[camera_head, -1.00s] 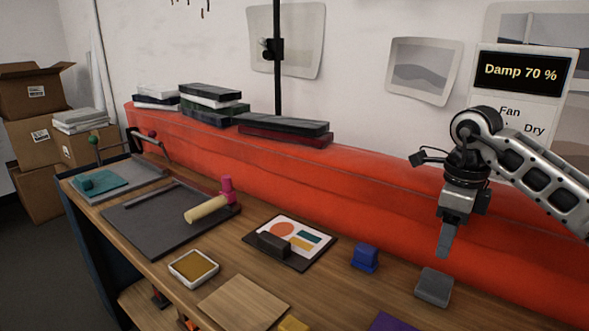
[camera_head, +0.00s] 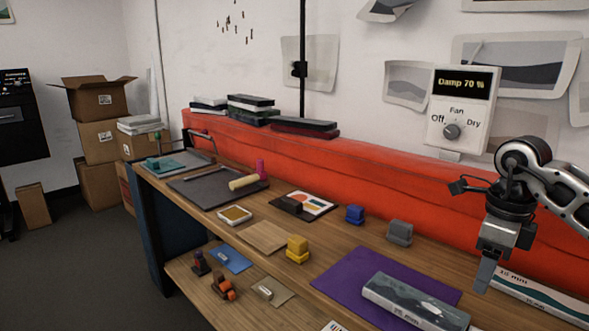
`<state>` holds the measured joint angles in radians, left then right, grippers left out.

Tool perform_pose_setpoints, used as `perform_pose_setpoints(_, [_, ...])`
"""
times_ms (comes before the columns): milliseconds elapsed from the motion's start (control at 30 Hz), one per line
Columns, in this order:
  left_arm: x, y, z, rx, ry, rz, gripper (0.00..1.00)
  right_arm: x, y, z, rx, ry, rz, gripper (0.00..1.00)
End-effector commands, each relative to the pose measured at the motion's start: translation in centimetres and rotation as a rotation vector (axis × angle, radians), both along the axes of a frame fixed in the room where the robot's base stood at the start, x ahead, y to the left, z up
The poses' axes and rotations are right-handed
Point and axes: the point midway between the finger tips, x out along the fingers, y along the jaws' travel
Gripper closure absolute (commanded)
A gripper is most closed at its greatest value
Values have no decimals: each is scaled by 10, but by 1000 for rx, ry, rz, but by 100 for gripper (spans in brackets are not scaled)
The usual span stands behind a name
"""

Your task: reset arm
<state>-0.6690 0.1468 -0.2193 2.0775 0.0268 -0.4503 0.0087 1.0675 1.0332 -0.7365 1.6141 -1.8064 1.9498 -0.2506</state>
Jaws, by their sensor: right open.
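My right gripper (camera_head: 487,272) hangs from its arm at the right of the head view, fingers pointing down. It is above the right part of the wooden workbench (camera_head: 345,249), apart from the things there, and nothing shows between its fingers. Seen nearly edge-on, its fingers overlap. My left gripper is not in view.
Below and left of the gripper, a grey box (camera_head: 415,301) lies on a purple mat (camera_head: 343,277). A white box (camera_head: 545,297) lies right of it. Blue (camera_head: 355,214), grey (camera_head: 400,232) and yellow (camera_head: 297,248) blocks stand on the bench.

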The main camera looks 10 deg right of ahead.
Motion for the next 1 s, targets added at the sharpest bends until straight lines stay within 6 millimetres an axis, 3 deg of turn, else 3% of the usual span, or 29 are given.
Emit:
perform_pose_setpoints(133, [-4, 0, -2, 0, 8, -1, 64, 3, 40, -24, 127, -4, 56, 46])
perform_pose_setpoints(367, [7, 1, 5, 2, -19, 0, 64, 0, 108, -53, 371, -8, 110, 46])
perform_pose_setpoints(467, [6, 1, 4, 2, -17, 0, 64, -6, 147, -65, 525, -3, 117, 46])
perform_pose_setpoints(567, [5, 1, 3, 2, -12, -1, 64, -17, 199, -73, 747, 18, 98, 46])
perform_pose_setpoints(633, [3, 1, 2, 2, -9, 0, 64, -31, 245, -74, 979, 52, 34, 46])
perform_pose_setpoints(700, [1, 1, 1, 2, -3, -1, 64, -43, 289, -63, 1266, 105, -105, 46])
perform_pose_setpoints(800, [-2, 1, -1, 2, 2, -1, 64, -46, 318, -44, 1630, 201, -421, 46])
perform_pose_setpoints(900, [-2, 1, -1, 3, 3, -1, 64, -35, 314, -43, 1905, 317, -858, 46])
perform_pose_setpoints(967, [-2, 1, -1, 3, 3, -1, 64, -29, 299, -59, 2012, 395, -1171, 46])
perform_pose_setpoints(1000, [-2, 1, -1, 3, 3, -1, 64, -27, 288, -76, 2052, 449, -1397, 46])
